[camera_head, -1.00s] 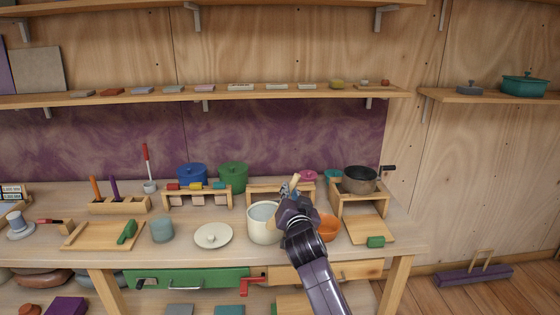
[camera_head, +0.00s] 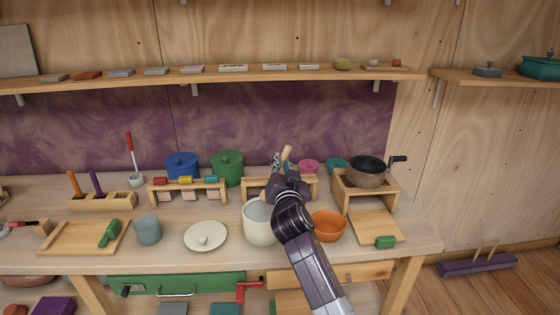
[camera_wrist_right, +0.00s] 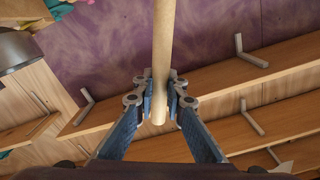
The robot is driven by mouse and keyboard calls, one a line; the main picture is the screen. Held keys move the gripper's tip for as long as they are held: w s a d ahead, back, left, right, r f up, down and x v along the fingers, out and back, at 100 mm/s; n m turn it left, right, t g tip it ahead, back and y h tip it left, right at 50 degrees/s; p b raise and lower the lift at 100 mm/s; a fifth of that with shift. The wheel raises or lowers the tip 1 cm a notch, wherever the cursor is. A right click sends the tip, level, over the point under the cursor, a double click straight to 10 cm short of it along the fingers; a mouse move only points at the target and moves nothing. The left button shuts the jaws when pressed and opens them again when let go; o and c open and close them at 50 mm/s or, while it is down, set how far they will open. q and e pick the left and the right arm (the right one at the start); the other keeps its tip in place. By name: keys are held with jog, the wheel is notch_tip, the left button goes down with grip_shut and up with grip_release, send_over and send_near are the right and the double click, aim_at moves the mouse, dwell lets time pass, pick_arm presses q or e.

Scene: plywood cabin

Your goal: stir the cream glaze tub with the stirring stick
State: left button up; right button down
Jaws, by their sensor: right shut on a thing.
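The cream tub (camera_head: 257,228) stands open on the bench, with a pale surface inside. Its round cream lid (camera_head: 206,237) lies on the bench to its left. My right gripper (camera_head: 283,166) is above and behind the tub's right side, shut on the wooden stirring stick (camera_head: 287,152). The stick also shows in the right wrist view (camera_wrist_right: 162,50), between the two fingertips (camera_wrist_right: 160,100). My wrist hides part of the tub's right side and the lower stick, so I cannot tell whether the stick is in the tub. My left gripper is not in view.
An orange bowl (camera_head: 328,226) stands right of my wrist. A dark pan (camera_head: 368,172) sits on a wooden stand farther right. A blue-grey cup (camera_head: 148,231) is left of the lid. Blue (camera_head: 181,167) and green (camera_head: 228,168) pots stand behind.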

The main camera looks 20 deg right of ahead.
pick_arm(q)
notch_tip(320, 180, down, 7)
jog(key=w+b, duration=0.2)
jog(key=b, duration=0.5)
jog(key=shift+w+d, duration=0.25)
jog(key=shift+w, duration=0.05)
pick_arm(e)
notch_tip(320, 180, down, 8)
jog(key=shift+w+a, duration=0.2)
jog(key=shift+a, duration=0.05)
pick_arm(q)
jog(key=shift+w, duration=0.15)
pick_arm(e)
jog(key=shift+s, duration=0.15)
